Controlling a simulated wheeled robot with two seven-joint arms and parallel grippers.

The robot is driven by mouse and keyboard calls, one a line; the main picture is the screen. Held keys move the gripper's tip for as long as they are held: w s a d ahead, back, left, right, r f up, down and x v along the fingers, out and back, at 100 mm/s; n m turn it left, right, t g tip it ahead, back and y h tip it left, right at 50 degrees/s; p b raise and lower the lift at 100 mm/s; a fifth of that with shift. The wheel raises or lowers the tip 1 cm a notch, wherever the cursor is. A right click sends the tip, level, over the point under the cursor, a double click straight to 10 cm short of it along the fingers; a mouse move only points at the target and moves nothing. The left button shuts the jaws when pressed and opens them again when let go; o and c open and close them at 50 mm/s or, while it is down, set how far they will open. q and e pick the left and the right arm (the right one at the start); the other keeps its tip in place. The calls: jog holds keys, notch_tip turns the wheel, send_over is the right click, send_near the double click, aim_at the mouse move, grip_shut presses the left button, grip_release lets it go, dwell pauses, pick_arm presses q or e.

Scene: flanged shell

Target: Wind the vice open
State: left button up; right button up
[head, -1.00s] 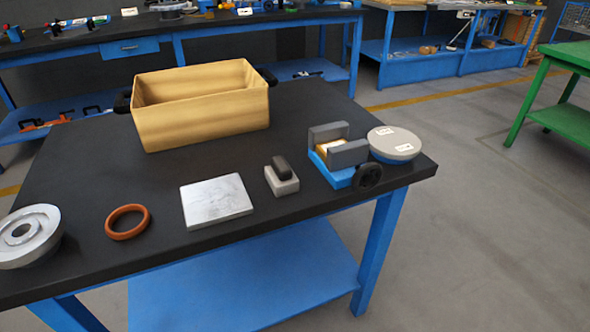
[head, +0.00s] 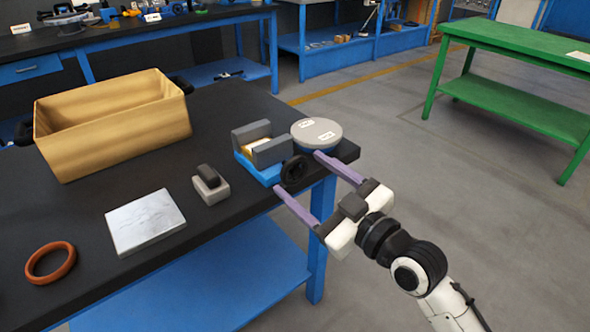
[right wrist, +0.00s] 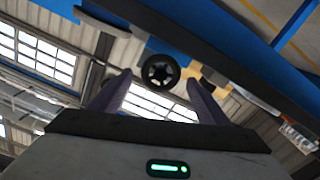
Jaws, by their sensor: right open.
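The vice (head: 262,152) stands near the right end of the black-topped table, with a blue base and two grey jaws set apart. A yellowish piece shows between the jaws. Its black handwheel (head: 294,170) faces the table's front edge. My right gripper (head: 297,171) is open, its two purple fingers pointing toward the vice, one on each side of the handwheel in the picture. In the right wrist view the handwheel (right wrist: 160,72) shows between and beyond the fingertips, and I see no contact. My left gripper is out of view.
A round grey disc (head: 317,133) with labels sits right beside the vice. Open floor lies to the right.

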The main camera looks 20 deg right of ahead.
aim_at(296, 171)
jog(key=shift+x, duration=1.75)
jog(key=c, duration=1.1)
jog(key=shift+o, duration=0.2)
